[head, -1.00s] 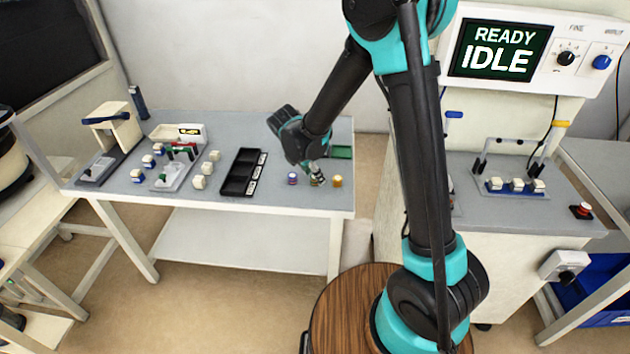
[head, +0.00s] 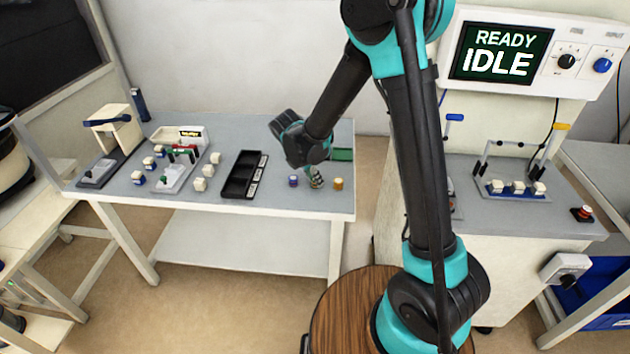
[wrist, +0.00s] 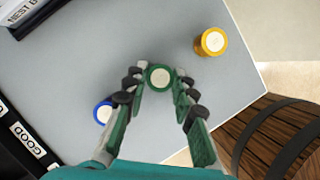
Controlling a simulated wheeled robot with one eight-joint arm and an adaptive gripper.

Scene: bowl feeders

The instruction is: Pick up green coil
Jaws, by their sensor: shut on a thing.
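The green coil (wrist: 160,77) is a small round piece with a pale top, between my fingertips in the wrist view. My gripper (wrist: 159,82) is shut on it, one finger on each side. In the head view my gripper (head: 315,180) is low over the right end of the table, and the coil there is mostly hidden by the fingers. I cannot tell whether the coil touches the table.
A yellow coil (wrist: 211,42) stands to the right and a blue coil (wrist: 103,112) to the left. A black tray (head: 243,174) with labelled compartments lies left of them. A green pad (head: 342,154) is behind. The table's right edge is close.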

